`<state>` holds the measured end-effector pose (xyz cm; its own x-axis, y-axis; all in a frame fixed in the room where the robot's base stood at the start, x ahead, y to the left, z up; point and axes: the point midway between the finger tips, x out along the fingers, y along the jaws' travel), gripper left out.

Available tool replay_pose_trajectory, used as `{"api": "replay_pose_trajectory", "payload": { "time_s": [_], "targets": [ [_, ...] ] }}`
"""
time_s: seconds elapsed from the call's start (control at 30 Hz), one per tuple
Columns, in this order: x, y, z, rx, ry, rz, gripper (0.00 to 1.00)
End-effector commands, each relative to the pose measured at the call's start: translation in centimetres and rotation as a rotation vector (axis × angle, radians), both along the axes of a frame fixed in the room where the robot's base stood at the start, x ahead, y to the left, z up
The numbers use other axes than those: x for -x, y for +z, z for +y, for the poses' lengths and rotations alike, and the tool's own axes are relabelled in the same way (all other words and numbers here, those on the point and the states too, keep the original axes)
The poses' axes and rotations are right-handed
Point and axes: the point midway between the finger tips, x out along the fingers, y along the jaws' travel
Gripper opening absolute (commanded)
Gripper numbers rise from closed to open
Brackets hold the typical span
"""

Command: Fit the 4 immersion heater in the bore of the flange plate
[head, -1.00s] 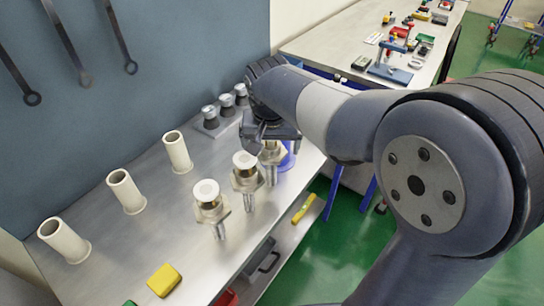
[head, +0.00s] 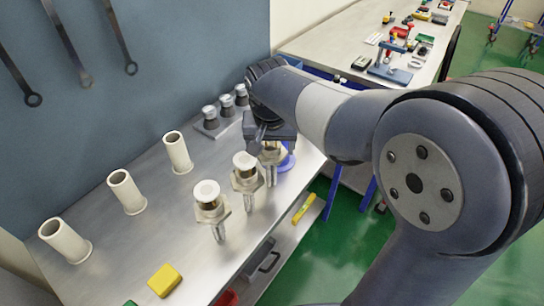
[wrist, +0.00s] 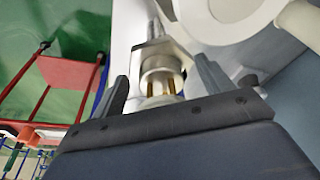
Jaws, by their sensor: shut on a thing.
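My gripper (head: 268,137) is at the far end of a row of immersion heaters. In the wrist view its two fingers (wrist: 162,82) are on either side of a heater (wrist: 160,66) with a silver collar and brass pins, and it is shut on it. That heater also shows in the head view (head: 272,158), partly hidden by my gripper. Two similar heaters, a middle one (head: 246,172) and a front one (head: 209,203), stand upright with pale tops, hex collars and metal rods below. I cannot pick out the flange plate's bore with certainty.
Three cream hollow tubes, near (head: 65,241), middle (head: 126,192) and far (head: 178,153), stand on the metal bench. Small grey-capped pieces (head: 210,117) sit near the wall. A yellow block (head: 164,281) lies in front. A blue round piece (head: 288,160) is beside my gripper.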

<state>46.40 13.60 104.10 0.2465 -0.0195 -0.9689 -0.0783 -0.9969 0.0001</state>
Motion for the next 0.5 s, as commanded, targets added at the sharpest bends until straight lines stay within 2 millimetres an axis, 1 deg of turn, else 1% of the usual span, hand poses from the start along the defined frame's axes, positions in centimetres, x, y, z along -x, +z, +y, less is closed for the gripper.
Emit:
{"api": "replay_pose_trajectory", "payload": {
  "time_s": [0.03,0.23,0.37,0.5],
  "targets": [
    [0.0,0.0,0.0,0.000,0.000,0.000,0.64],
    [0.0,0.1,0.0,-0.001,0.000,-0.002,0.49],
    [0.0,0.4,0.0,-0.001,0.000,-0.002,0.49],
    [0.0,1.2,0.0,-0.001,0.000,-0.002,0.49]
  ]
}}
